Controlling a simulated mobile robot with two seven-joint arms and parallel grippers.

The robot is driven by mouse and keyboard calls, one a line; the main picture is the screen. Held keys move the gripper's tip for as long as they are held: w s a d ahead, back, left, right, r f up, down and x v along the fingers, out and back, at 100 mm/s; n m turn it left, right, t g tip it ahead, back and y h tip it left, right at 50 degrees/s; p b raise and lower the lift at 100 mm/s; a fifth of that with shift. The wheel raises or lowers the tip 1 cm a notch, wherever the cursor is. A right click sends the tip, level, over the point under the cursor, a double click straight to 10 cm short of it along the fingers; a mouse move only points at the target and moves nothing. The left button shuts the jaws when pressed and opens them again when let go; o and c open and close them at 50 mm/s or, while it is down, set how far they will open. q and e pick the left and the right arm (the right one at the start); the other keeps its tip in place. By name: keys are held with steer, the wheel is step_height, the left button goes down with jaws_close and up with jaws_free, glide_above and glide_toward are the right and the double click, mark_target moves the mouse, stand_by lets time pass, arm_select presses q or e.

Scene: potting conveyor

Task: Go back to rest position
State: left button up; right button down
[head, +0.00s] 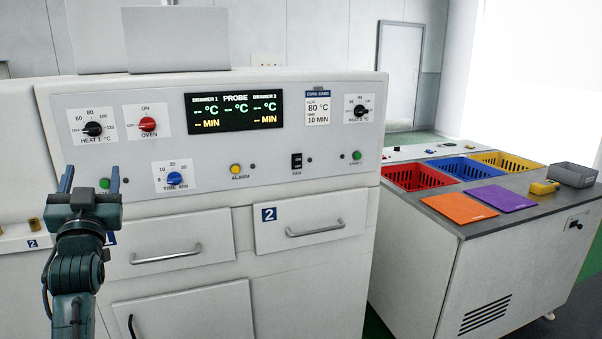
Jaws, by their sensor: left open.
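My left gripper (91,182) is in the head view at the lower left. Its two fingers point up and stand apart, with nothing between them. It is in front of the left part of the white oven cabinet (340,257), partly covering the panel's lower left corner and a green button (104,183). I cannot tell whether it touches the cabinet. My right gripper is not in view.
The panel has a lit display (235,111), a red oven knob (148,124) and a blue time knob (173,179). Drawer 2 (312,222) looks shut. At right, a bench (430,209) holds red (419,178), blue and yellow baskets, orange and purple sheets and a grey bin (572,175).

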arm_select(q)
steer(key=s+a+r+m+t, duration=0.2)
steer(key=s+a+r+m, duration=0.35)
steer(key=a+r, duration=0.45)
steer(key=s+d+f+m+g+h, duration=0.1)
steer(key=d+f+m+g+h, duration=0.3)
steer(key=f, duration=0.8)
steer(key=s+d+f+g+h, duration=0.1)
steer(key=s+d+f+h, duration=0.1)
steer(key=d+f, duration=0.75)
steer(key=s+d+f+m+g+h, duration=0.1)
steer(key=d+f+g+h, duration=0.15)
steer(key=f, duration=1.15)
steer(key=s+d+f+g+h, duration=0.25)
steer(key=s+d+f, duration=0.35)
steer(key=s+f, duration=0.35)
steer(key=s+d+f+g+h, duration=0.2)
steer(key=s+d+f+g, duration=0.2)
steer(key=s+d+f, duration=0.5)
steer(key=d+r+n+p, duration=0.1)
steer(key=n, duration=0.1)
steer(key=s+d+r+n+p, duration=0.1)
steer(key=d+r+n+t+y+p, duration=0.1)
steer(key=n, duration=0.1)
steer(key=shift+s+r+n+p, duration=0.3)
steer(key=shift+n+p, duration=0.05)
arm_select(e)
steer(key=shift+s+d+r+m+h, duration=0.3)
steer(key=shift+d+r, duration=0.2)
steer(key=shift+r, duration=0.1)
